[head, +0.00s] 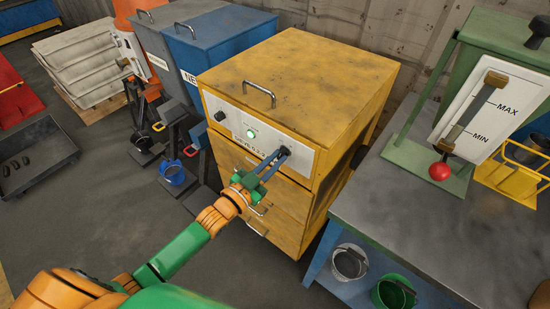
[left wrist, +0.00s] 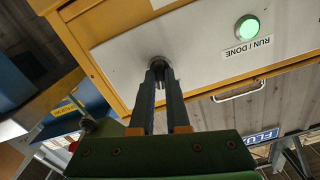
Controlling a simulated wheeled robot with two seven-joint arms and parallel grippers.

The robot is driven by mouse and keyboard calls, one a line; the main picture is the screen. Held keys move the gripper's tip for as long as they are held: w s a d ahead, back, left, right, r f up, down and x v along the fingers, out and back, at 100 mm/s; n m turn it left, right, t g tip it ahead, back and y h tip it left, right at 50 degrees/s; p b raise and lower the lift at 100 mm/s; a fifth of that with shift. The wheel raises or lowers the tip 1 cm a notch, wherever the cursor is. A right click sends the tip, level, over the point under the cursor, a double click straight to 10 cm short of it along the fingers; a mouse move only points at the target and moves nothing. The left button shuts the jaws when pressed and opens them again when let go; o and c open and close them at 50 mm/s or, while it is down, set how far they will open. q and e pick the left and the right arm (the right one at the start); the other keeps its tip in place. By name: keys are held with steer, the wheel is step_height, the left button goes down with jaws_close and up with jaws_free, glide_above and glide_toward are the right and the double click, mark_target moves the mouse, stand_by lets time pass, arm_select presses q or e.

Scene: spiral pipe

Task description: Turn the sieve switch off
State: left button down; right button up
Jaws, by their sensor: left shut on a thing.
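The yellow sieve cabinet (head: 300,80) stands in the middle of the head view, with a pale control panel (head: 236,124) across its upper front. A dark knob, the switch (head: 287,149), is at the panel's right end. My left gripper (head: 279,156) reaches up to it and is shut on it. In the left wrist view the two fingers (left wrist: 160,76) close around the dark switch (left wrist: 157,62), which they partly hide. A round green light (left wrist: 248,27), labelled RUN / DONE, glows on the panel. My right gripper is not in view.
Another dark knob (head: 220,115) is at the panel's left end. A metal workbench (head: 440,235) stands at the right with a green-framed MAX/MIN gauge (head: 480,110). Blue and grey bins (head: 220,45) stand behind left. Open floor (head: 95,215) lies at the left.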

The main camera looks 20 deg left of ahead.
arm_select(q)
steer(key=n+p, duration=0.1)
steer(key=n, duration=0.3)
steer(key=shift+n, duration=2.5)
steer(key=c, duration=0.9)
jaws_free()
steer(key=v, duration=0.7)
